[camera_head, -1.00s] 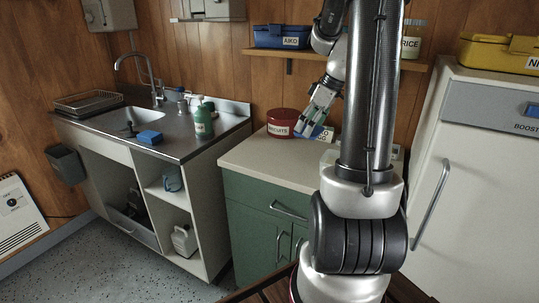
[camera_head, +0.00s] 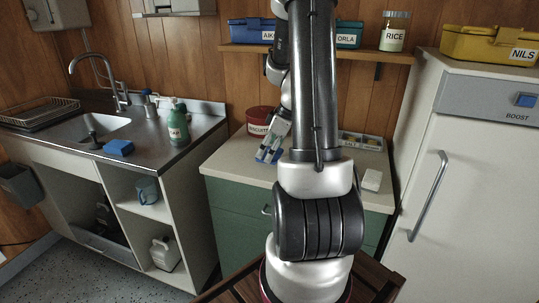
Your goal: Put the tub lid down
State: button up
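My gripper (camera_head: 272,148) points down over the counter, left of my arm column in the head view. A small blue piece (camera_head: 263,156) shows at its fingertips, close to the counter top. It may be the tub lid, but it is too small and partly covered to be sure. I cannot tell whether the fingers are shut on it. A round dark-red tub (camera_head: 258,119) labelled BISCUITS stands on the counter just behind and left of the gripper. Whether a lid sits on it is unclear.
The counter (camera_head: 228,163) is bare left of the gripper. Behind my arm's right side is a divided grey tray (camera_head: 373,141); a white block (camera_head: 372,180) lies nearer. A sink unit (camera_head: 180,150) stands left, a fridge (camera_head: 470,170) right. The shelf (camera_head: 390,56) above holds boxes and a rice jar.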

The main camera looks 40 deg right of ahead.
jog(key=shift+f, duration=0.95)
jog(key=shift+f, duration=0.15)
jog(key=o, duration=0.7)
jog(key=a+v, duration=0.1)
jog(key=v, duration=1.1)
jog(key=s+a+r+m+h, duration=0.1)
jog(key=s+a+r+m, duration=0.2)
jog(key=s+a+r, duration=0.2)
jog(key=s+a+r+m+h, duration=0.1)
jog(key=s+a+r+m, duration=0.2)
jog(key=s+a, duration=0.5)
jog(key=a+r, duration=0.1)
jog(key=a, duration=0.2)
jog(key=shift+a+r, duration=0.4)
jog(key=shift+s, duration=0.1)
